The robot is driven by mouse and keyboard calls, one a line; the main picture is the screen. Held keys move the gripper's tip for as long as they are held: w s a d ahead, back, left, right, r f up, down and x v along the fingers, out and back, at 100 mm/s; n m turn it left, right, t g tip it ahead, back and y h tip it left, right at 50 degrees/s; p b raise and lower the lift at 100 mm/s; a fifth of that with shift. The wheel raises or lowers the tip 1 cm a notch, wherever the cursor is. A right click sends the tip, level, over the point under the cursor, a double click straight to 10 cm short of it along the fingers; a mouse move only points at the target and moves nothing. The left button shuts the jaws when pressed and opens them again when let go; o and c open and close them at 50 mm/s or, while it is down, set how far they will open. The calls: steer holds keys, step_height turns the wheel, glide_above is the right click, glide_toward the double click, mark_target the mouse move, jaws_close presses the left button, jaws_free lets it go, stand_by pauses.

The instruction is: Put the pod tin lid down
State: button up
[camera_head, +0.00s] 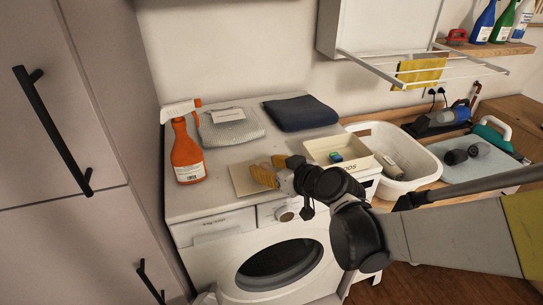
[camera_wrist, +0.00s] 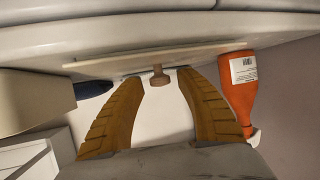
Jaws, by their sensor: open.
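The pod tin lid (camera_head: 243,180) is a flat, pale square board. It appears to lie on the white washing machine top (camera_head: 205,205), near the front edge. In the wrist view the lid (camera_wrist: 110,61) shows nearly edge-on, with its round wooden knob (camera_wrist: 158,79) toward me. My gripper (camera_head: 270,168) is open at the lid's right part; its yellow fingers (camera_wrist: 160,82) stand on either side of the knob with gaps. In the head view the fingers hide the knob. The open pod tin (camera_head: 350,172), a cream box, stands right of the lid with a small teal item inside.
An orange spray bottle (camera_head: 187,155) stands left of the lid. A grey folded cloth (camera_head: 230,128) and a dark blue towel (camera_head: 300,113) lie behind. A white basket (camera_head: 425,170) is beyond the tin at right.

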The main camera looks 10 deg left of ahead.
steer(key=p+v, duration=0.2)
steer(key=v, duration=0.9)
steer(key=s+d+f+m+h, duration=0.1)
steer(key=s+d+m+h, duration=0.4)
steer(key=d, duration=0.8)
steer(key=s+d+m+g+h, duration=0.1)
steer(key=s+d+m+h, duration=0.3)
steer(key=s+d, duration=0.4)
steer(key=d+h, duration=0.1)
steer(key=d, duration=0.4)
steer(key=shift+f+m+g, duration=0.3)
steer(key=shift+f+m, duration=0.05)
steer(key=shift+m, duration=0.05)
steer(key=shift+d, duration=0.1)
